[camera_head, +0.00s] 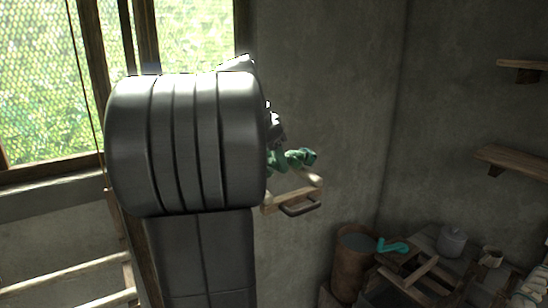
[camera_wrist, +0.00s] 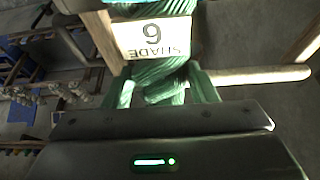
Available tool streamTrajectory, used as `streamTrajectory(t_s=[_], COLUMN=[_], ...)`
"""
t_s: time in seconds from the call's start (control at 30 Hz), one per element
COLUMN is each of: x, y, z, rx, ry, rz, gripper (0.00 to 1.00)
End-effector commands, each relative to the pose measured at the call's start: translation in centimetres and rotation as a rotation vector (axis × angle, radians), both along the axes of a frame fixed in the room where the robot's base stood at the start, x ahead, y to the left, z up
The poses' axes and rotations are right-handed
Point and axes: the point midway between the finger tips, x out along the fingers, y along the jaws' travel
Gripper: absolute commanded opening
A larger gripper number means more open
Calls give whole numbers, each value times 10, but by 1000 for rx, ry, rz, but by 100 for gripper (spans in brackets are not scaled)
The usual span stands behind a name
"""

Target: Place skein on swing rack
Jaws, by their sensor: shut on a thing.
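My gripper (camera_head: 276,126) is mostly hidden behind my dark arm in the head view. It is shut on a green skein (camera_head: 298,158), whose twisted end shows to the right of the arm. The wooden swing rack (camera_head: 288,199) is just below the skein by the wall, with a dark metal handle-like part. A wooden rod (camera_wrist: 262,75) crosses right of the skein in the wrist view. I cannot tell whether skein and rod touch.
A barrel (camera_head: 352,266) stands below on the right, beside a low bench with a teal skein (camera_head: 394,246) and a grey pot (camera_head: 452,242). Shelves (camera_head: 512,162) are on the right wall. A window (camera_head: 50,80) is at the left. The wall above the barrel is bare.

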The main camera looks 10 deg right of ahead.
Motion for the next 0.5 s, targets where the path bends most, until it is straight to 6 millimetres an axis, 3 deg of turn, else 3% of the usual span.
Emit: streamTrajectory(t_s=[0.17,0.2,0.27,0.5], x=[0,0,0,0], y=[0,0,0,0], z=[-4,-2,-2,-2], rx=[0,0,0,0], ry=[0,0,0,0], rz=[0,0,0,0], gripper=[26,60,72,74])
